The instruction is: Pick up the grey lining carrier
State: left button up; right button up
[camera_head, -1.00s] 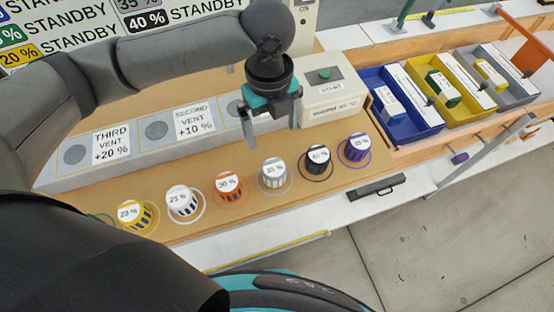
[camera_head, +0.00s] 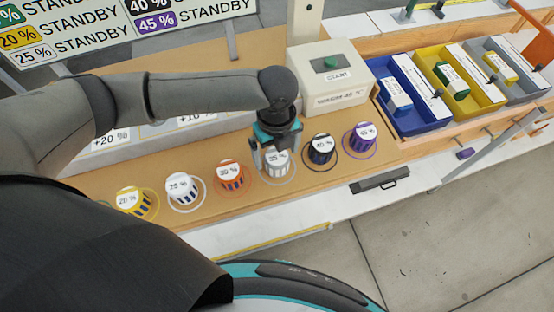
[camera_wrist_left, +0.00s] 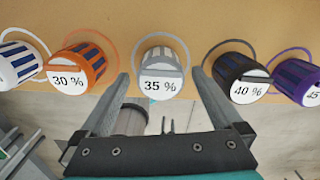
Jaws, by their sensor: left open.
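The grey lining carrier (camera_head: 277,163) stands upright in a grey ring on the tan bench, with a white top label. In the left wrist view the grey carrier (camera_wrist_left: 161,72) reads "35 %" and sits centred ahead of the fingertips. My left gripper (camera_head: 275,152) is open and just above and behind the carrier in the head view. In the left wrist view its two fingers (camera_wrist_left: 162,78) stand apart on either side of the carrier's line, not visibly touching it. My right gripper is not in view.
An orange carrier (camera_head: 231,176) is close on the left and a black carrier (camera_head: 321,149) close on the right. A purple carrier (camera_head: 361,137), a white one (camera_head: 181,188) and a yellow one (camera_head: 130,201) share the row. A press box (camera_head: 330,80) stands behind.

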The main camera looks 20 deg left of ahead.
pick_arm(q)
jog(key=shift+f, duration=0.95)
jog(key=shift+c, duration=0.2)
jog(key=c, duration=1.4)
